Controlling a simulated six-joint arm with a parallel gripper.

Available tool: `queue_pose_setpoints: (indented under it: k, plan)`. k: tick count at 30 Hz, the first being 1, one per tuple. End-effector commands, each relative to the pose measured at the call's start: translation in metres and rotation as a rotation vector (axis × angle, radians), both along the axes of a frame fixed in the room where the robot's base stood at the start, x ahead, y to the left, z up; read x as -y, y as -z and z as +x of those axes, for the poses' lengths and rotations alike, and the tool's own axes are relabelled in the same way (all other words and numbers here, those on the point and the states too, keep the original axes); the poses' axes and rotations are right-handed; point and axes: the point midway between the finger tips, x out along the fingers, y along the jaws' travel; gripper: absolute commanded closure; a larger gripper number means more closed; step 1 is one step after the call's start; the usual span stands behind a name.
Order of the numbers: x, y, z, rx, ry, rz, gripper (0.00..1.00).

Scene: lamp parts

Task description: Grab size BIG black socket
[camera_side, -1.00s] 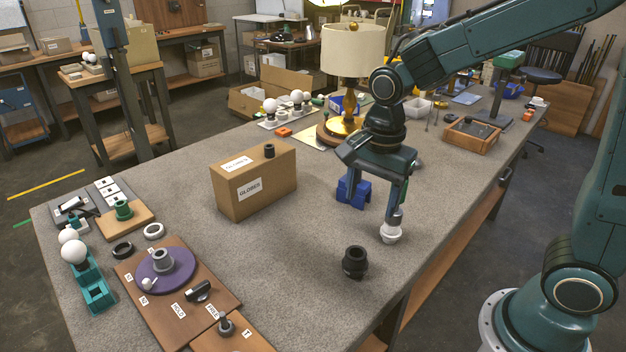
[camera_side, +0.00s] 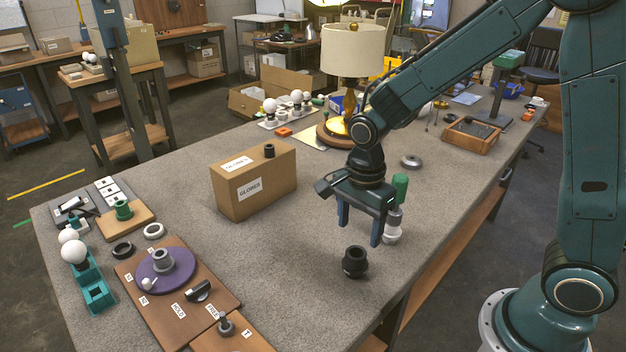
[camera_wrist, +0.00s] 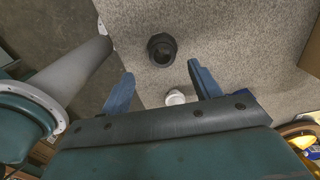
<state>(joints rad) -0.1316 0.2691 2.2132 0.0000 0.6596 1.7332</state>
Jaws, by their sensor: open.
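The big black socket (camera_side: 355,262) stands upright on the grey table, open end up. It also shows in the wrist view (camera_wrist: 162,48), just beyond the fingertips. My gripper (camera_side: 360,236) is open and empty, with its fingers pointing down above and just behind that socket. In the wrist view my gripper (camera_wrist: 160,69) has its blue fingers spread either side of the socket's line, apart from it. A smaller black socket (camera_side: 269,150) sits on top of the cardboard box.
A white fitting (camera_side: 392,236) stands close behind my right finger, with a green-topped piece (camera_side: 400,187) above it. The cardboard box (camera_side: 255,182) is to the left. A brown board (camera_side: 190,300) lies front left.

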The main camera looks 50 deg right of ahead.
Motion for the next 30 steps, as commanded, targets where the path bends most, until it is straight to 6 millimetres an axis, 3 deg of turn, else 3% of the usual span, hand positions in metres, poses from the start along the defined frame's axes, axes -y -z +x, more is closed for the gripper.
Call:
queue_pose_setpoints:
  k: [6,20,30]
  plan:
    - [0.000,0.026,0.000,-0.003,0.000,0.000,0.38]
    - [0.000,0.037,0.000,0.000,0.000,0.000,0.38]
    - [0.003,0.066,0.002,-0.003,0.000,0.000,0.38]
